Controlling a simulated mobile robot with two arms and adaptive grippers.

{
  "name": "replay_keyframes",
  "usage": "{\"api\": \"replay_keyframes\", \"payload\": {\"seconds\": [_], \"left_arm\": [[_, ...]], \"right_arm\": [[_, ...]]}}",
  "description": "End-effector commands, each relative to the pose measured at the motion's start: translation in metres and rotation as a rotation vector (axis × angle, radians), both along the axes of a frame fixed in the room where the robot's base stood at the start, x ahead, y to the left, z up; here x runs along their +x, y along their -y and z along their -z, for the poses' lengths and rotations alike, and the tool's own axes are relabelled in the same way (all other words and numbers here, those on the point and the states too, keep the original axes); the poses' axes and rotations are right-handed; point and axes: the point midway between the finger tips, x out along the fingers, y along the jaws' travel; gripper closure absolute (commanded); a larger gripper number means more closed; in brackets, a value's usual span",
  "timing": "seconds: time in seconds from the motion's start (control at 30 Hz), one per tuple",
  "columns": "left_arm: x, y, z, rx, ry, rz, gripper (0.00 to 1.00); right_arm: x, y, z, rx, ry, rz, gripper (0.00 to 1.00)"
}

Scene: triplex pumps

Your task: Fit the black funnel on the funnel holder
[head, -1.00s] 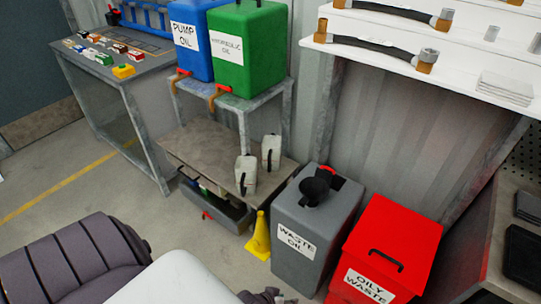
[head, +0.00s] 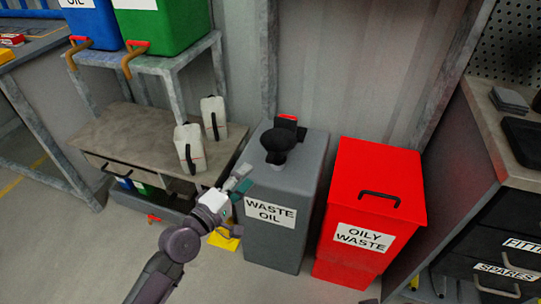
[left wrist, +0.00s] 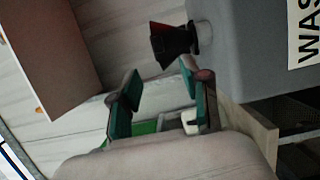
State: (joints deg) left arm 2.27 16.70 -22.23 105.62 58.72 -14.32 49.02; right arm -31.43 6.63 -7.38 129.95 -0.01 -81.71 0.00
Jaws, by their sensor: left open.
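The black funnel (head: 278,145) stands mouth up on top of the grey waste oil container (head: 272,228). In the left wrist view the funnel (left wrist: 172,42) appears turned sideways, just beyond the fingertips, with the container (left wrist: 245,50) at the right. My left gripper (head: 241,180) is open and empty, in front of the container's upper left edge, lower than the funnel and apart from it. It also shows in the left wrist view (left wrist: 160,72), its two fingers spread. I cannot make out the funnel holder. My right gripper is not in view.
A black part with a red top (head: 290,126) sits behind the funnel. The red oily waste bin (head: 370,205) stands to the right. White jugs (head: 190,149) stand on the low bench (head: 130,135) at left. A yellow object (head: 226,240) is partly hidden by my left arm.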

Motion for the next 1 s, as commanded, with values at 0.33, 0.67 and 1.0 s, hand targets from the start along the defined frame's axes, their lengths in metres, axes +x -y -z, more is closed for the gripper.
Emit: {"api": "replay_keyframes", "payload": {"seconds": [0.33, 0.67, 1.0], "left_arm": [[0.036, 0.026, 0.001, 0.003, 0.001, 0.0, 0.53], [0.072, 0.05, 0.0, 0.003, 0.001, -0.001, 0.53], [0.079, 0.055, -0.001, 0.005, 0.0, -0.001, 0.53]], "right_arm": [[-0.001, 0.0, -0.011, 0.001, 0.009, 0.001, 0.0], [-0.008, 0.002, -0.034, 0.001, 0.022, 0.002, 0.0], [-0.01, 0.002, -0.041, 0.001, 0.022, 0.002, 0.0]]}}
